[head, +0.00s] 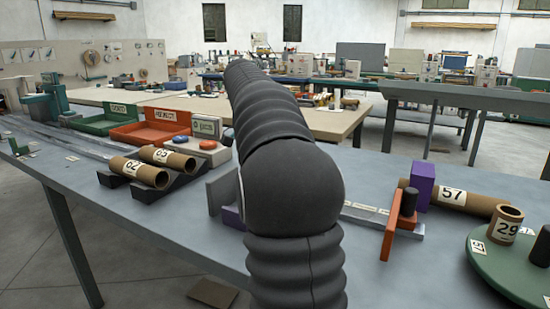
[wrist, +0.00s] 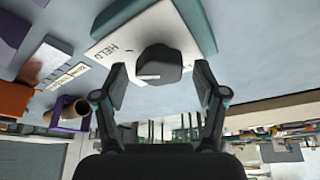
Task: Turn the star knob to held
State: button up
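The star knob (wrist: 160,64) is a dark grey, lobed knob on a white plate (wrist: 115,32) in the wrist view. The plate carries the word HELD to the upper left of the knob. A pale mark shows low on the knob's left side. My gripper (wrist: 160,82) is open, with one finger on each side of the knob. Gaps show between the fingers and the knob, so I see no contact. In the head view my dark arm covers the middle of the bench, and neither the knob nor my gripper shows.
Brown tubes (head: 138,172) lie on dark cradles at the left, near a red tray (head: 150,133). At the right are an orange plate (head: 400,222), a purple block (head: 422,183), a tube marked 57 (head: 475,203) and a green disc (head: 492,262). The bench's front strip (head: 180,240) is clear.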

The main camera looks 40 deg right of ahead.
jog(key=shift+r, duration=0.1)
jog(key=v, duration=1.1)
jog(key=shift+a+r, duration=0.2)
jog(key=shift+r, duration=0.15)
